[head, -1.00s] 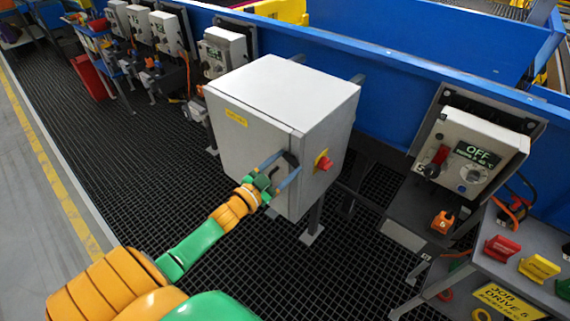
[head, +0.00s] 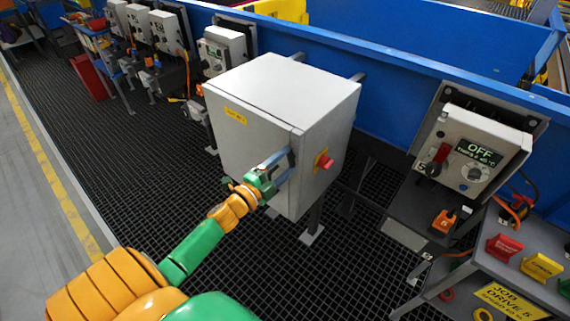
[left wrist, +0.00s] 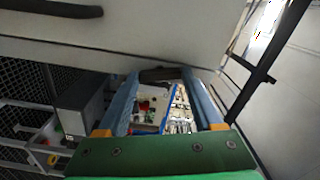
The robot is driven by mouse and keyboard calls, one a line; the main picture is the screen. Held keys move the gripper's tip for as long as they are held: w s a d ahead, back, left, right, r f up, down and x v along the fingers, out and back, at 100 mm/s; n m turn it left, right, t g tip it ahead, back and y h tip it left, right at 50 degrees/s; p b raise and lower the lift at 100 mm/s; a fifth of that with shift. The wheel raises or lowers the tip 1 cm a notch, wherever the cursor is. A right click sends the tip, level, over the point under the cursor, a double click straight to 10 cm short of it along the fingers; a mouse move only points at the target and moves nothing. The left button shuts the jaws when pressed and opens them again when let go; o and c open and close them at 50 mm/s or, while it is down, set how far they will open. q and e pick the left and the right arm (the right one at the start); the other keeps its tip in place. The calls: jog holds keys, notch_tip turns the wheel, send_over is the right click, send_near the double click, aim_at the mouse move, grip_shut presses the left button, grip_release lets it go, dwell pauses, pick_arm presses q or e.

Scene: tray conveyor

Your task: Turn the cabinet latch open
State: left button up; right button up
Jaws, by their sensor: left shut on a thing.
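The grey cabinet (head: 255,150) stands on the grating in the middle of the head view, with its door facing my left arm. The dark cabinet latch (head: 291,158) sits near the door's right edge and is mostly covered by my fingers. My left gripper (head: 284,166) is shut on it with its blue fingers. In the left wrist view, the dark latch bar (left wrist: 160,75) lies between the fingertips, against the pale door face. The door looks closed. My right gripper is not in view.
A red and yellow switch (head: 323,161) sticks out of the cabinet's right side, close to my fingers. A control box reading OFF (head: 470,150) and a shelf with coloured tags (head: 505,247) stand at the right. A blue conveyor wall (head: 390,85) runs behind.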

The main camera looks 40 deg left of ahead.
pick_arm(q)
jog(key=shift+f+m+b, duration=0.1)
jog(key=shift+m+b, duration=0.2)
jog(key=shift+m, duration=1.5)
jog(key=o, duration=1.4)
jog(key=shift+c, duration=0.2)
jog(key=s, duration=0.7)
jog(key=shift+s+a+b, duration=0.15)
jog(key=shift+a+b, duration=0.05)
jog(key=shift+b, duration=0.15)
